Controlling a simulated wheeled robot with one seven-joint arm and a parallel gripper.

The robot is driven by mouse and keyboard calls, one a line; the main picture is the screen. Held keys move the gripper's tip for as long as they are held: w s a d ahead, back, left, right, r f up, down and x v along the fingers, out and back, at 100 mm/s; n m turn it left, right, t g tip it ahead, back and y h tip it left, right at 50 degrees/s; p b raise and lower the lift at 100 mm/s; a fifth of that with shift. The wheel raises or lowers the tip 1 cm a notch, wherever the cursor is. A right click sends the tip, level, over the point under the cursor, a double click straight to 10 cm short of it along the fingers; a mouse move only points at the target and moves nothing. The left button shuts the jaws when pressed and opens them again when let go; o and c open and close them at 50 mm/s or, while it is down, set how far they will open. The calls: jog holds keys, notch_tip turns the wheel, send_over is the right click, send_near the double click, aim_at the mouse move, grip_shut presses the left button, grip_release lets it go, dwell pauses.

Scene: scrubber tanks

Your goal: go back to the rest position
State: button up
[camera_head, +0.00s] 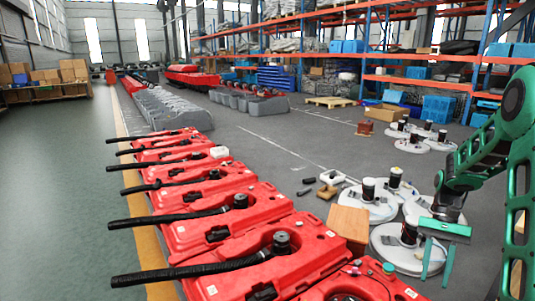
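My gripper (435,279) is at the right of the head view, at the end of my green arm. Its two teal fingers point down and stand apart, with nothing visible between them. It hangs in front of the white round parts (396,260) on the floor. I cannot tell its exact height above them. Several red scrubber tanks (190,228) with black hoses stand in a row to its left, apart from it.
A wooden box (349,226) stands between the tanks and the white parts. Small dark pieces and a white block (332,177) lie nearby. An open cardboard box (386,112) and blue-orange shelves (420,57) are behind. The green floor (55,190) at left is clear.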

jog(key=s+a+r+t+h, duration=0.2)
jog(key=s+a+r, duration=0.1)
jog(key=s+r, duration=0.8)
jog(key=s+a+r+n+t, duration=0.1)
jog(key=s+a+t, duration=0.2)
jog(key=s, duration=0.9)
jog(key=shift+s+a+n+h, duration=0.2)
jog(key=shift+a+n+h, duration=0.1)
jog(key=shift+a, duration=0.25)
jog(key=shift+w+f, duration=0.25)
jog(key=shift+w, duration=0.35)
